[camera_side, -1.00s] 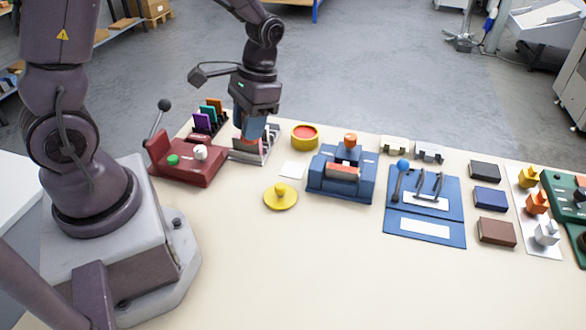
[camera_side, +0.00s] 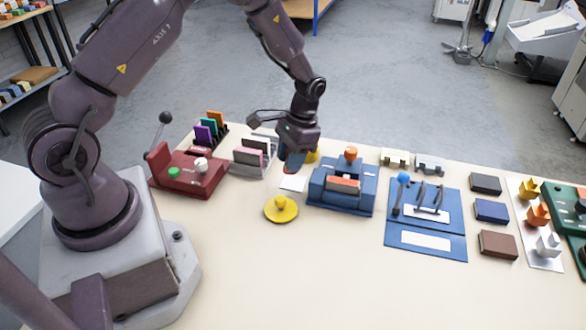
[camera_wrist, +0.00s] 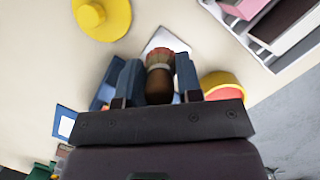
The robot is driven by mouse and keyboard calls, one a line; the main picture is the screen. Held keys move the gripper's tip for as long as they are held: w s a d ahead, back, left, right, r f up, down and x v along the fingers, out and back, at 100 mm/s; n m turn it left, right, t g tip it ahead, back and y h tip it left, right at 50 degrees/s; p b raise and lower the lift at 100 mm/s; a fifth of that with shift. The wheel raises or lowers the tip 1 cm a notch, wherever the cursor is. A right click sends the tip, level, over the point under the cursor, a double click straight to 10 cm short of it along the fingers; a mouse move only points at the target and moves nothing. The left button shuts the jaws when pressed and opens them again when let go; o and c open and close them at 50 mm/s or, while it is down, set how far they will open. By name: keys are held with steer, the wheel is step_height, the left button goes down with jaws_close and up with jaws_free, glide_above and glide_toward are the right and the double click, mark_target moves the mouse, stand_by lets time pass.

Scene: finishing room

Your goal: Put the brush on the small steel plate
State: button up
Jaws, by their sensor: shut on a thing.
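My gripper (camera_side: 291,166) is shut on the brush (camera_wrist: 159,72), which sits between the two blue fingers (camera_wrist: 158,80) in the wrist view. The brush has a brown rounded handle, a pale band and reddish-tan bristles pointing away from the wrist. In the side view my fingers mostly hide it. The small steel plate (camera_side: 292,183) is a pale flat square on the table, just below and in front of my gripper. In the wrist view the plate (camera_wrist: 166,40) lies just beyond the bristles, partly covered by them. I see the brush above the table, not clearly touching the plate.
A yellow round knob (camera_side: 281,208) stands in front of the plate. A blue machine (camera_side: 341,190) is close on the right, a slotted rack (camera_side: 253,152) on the left. A yellow, red-topped tub (camera_wrist: 222,84) is behind my gripper. The table front is clear.

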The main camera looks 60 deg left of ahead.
steer(key=shift+w+f, duration=0.2)
steer(key=shift+f, duration=0.05)
steer(key=shift+w+a+f, duration=0.1)
steer(key=shift+w+f, duration=0.1)
steer(key=shift+f, duration=1.55)
steer(key=shift+f, duration=0.15)
steer(key=o, duration=0.9)
steer(key=shift+o, duration=0.2)
